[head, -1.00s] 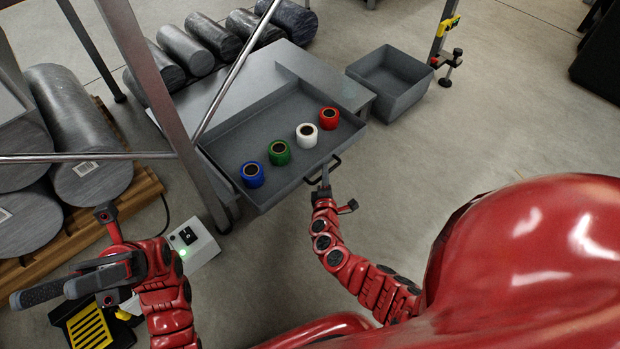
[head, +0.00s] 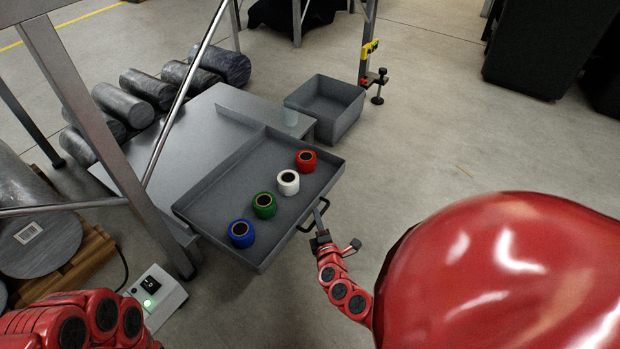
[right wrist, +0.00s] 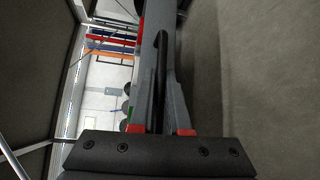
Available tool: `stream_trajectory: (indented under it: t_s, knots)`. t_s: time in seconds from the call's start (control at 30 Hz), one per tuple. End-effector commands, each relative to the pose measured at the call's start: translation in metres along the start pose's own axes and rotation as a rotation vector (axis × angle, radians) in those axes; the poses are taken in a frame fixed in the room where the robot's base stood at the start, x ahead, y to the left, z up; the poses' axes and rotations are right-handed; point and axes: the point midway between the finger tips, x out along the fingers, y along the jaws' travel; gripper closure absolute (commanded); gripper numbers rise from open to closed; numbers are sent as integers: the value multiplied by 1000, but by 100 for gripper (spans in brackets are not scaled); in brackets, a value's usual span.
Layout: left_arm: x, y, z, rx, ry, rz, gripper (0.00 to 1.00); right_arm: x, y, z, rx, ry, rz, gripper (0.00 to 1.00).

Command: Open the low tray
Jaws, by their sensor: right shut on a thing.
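The low tray (head: 212,197) is a shallow grey drawer, slid out from under the grey metal tabletop (head: 165,140). Four-sided and open above, it holds blue (head: 241,233), green (head: 264,205), white (head: 288,182) and red (head: 306,160) rolls in a row. Its dark bar handle (head: 303,228) is on the near front wall. My right gripper (head: 319,214) is shut on this handle. In the right wrist view the black handle bar (right wrist: 161,75) shows between the fingers. Of my left arm only red links show at the lower left; its gripper is out of view.
A grey open bin (head: 325,100) stands beyond the tray. A steel post and diagonal bar cross in front of the tabletop's left side. A white switch box (head: 152,293) with a green light sits on the floor at left. Floor right of the tray is clear.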

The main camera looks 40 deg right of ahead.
Motion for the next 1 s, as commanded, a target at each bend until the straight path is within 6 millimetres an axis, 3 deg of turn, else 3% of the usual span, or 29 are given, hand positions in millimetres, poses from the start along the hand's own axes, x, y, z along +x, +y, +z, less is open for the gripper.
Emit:
stream_trajectory:
  t_s: [0.4,0.43,0.6,1.0]
  knots:
    - [1,-1,-1,-2,9,-6,50,-2,-1,3,1,-2,-1,100]
    - [1,-1,-1,-2,9,-6,50,-2,-1,3,1,-1,-1,83]
    - [1,-1,-1,-2,9,-6,50,-2,-1,2,1,-1,-1,55]
    - [1,0,-1,-1,5,-4,50,-3,0,2,1,0,0,55]
